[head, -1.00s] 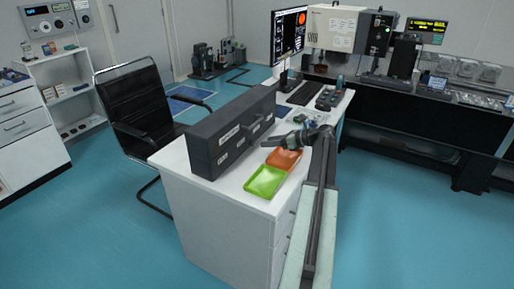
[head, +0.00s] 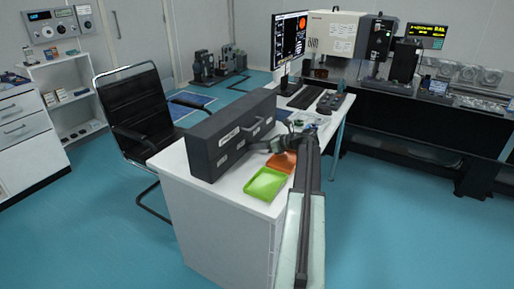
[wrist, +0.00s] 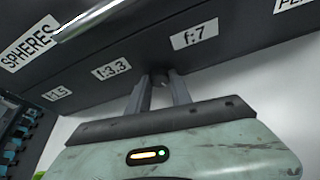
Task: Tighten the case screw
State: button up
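The case (head: 207,147) is a long dark grey box with white labels, standing along the left side of the white desk. Its labelled front fills the top of the wrist view (wrist: 100,88), with a silvery bar at upper left. My gripper (head: 255,146) is low at the case's front, above the desk. In the wrist view my gripper's two grey fingers (wrist: 160,86) reach to the lower part of the front, below the labels. A small dark rounded shape, possibly the screw, shows between the fingertips. I cannot tell whether they touch it.
A green tray (head: 265,185) and an orange tray (head: 281,163) lie on the desk (head: 222,197) in front of the case, close under my arm. A monitor (head: 289,42) and keyboard (head: 304,97) are behind. A black chair (head: 135,105) stands left. Floor on the right is clear.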

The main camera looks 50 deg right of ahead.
jog(key=shift+s+a+n+h, duration=0.1)
jog(key=shift+a+n+h, duration=0.2)
jog(key=shift+n+h, duration=0.45)
grip_shut()
jog(key=shift+d+n+h, duration=0.1)
jog(key=shift+n+h, duration=0.35)
jog(key=shift+n, duration=0.5)
jog(key=o, duration=1)
grip_release()
jog(key=p+v, duration=0.3)
jog(key=v, duration=0.4)
jog(key=shift+s, duration=0.35)
